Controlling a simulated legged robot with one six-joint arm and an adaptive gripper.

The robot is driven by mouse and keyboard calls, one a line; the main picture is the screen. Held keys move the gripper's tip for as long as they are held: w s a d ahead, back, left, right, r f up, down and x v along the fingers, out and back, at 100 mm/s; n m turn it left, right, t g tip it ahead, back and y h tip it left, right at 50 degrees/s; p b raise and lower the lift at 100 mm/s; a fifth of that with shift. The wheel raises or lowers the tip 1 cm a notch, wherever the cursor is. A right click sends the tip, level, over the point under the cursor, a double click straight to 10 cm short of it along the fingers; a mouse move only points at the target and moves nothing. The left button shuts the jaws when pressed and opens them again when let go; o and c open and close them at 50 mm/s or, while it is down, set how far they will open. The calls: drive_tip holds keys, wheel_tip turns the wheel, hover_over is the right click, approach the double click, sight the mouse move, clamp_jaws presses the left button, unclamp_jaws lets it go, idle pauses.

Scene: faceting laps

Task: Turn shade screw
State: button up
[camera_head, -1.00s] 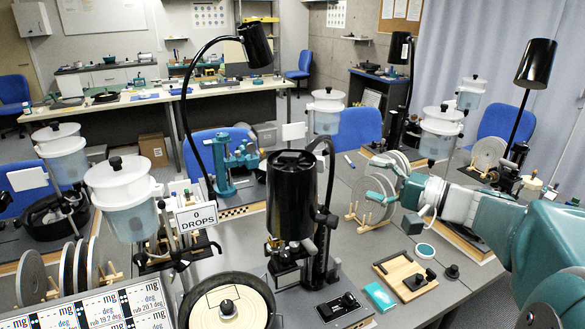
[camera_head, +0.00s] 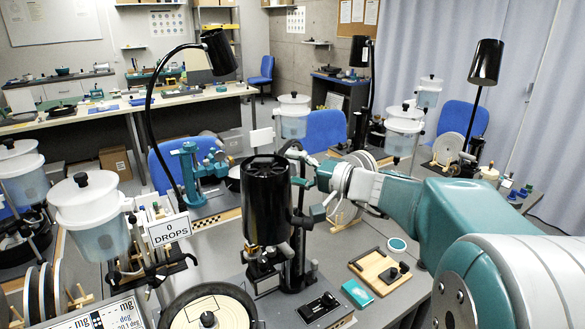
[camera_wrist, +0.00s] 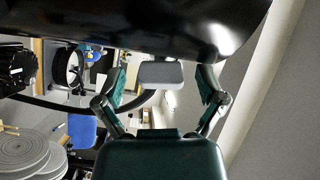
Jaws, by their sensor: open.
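The near lamp's black cylindrical shade (camera_head: 267,205) stands upright in the middle of the head view. It also fills the top of the wrist view (camera_wrist: 150,25). My gripper (camera_head: 309,187) is just right of the shade, its fingers pointing toward it. In the wrist view my gripper (camera_wrist: 160,85) is open, with its two green-padded fingers well apart. A grey flat block (camera_wrist: 160,74), seemingly the shade screw's head, lies between the fingers below the shade's edge. I see a gap on each side of it. The screw cannot be made out in the head view.
A curved black gooseneck lamp (camera_head: 150,110) rises on the left. A white drip tank (camera_head: 90,215) and a DROPS sign (camera_head: 168,230) stand at left. A round lap (camera_head: 208,308) is in front. A wooden tray (camera_head: 380,270) and teal box (camera_head: 357,293) lie below my arm.

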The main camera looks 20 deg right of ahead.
drive_tip(key=shift+w+d, duration=0.15)
drive_tip(key=shift+d, duration=0.1)
drive_tip(key=shift+c, duration=0.6)
drive_tip(key=c, duration=1)
drive_tip(key=shift+a, duration=0.1)
drive_tip(key=shift+f, duration=0.1)
drive_tip(key=shift+f+m, duration=0.1)
drive_tip(key=shift+m, duration=0.8)
